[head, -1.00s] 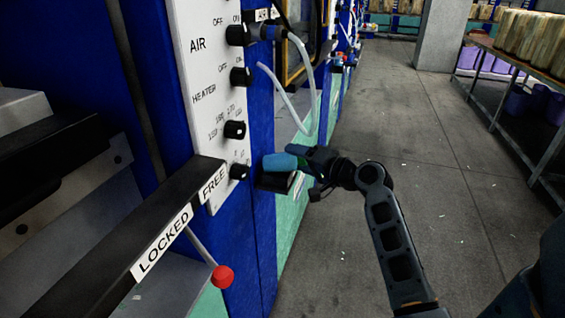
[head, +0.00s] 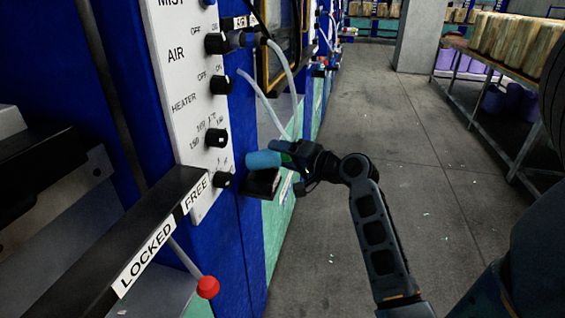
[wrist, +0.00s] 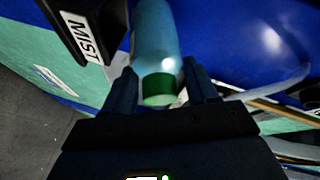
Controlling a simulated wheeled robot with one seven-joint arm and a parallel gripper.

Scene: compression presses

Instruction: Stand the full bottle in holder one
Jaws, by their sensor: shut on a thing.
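A light blue bottle with a green cap lies on its side in the head view (head: 263,160). In the wrist view its body (wrist: 155,35) runs up from the green cap (wrist: 159,88), which sits between my fingers. My gripper (head: 290,153) is shut on the bottle at its cap end, beside the blue press. A black box-shaped holder (head: 261,185) is just below the bottle in the head view. In the wrist view a black holder labelled MIST (wrist: 88,38) is left of the bottle. No holder number is readable, and I cannot tell whether bottle and holder touch.
The press's white control panel (head: 180,90) has several black knobs. A black bar marked LOCKED and FREE (head: 110,250) and a red-knobbed lever (head: 207,287) are nearer. Pale hoses (head: 262,95) hang behind my gripper. Open floor (head: 400,130) lies to the right.

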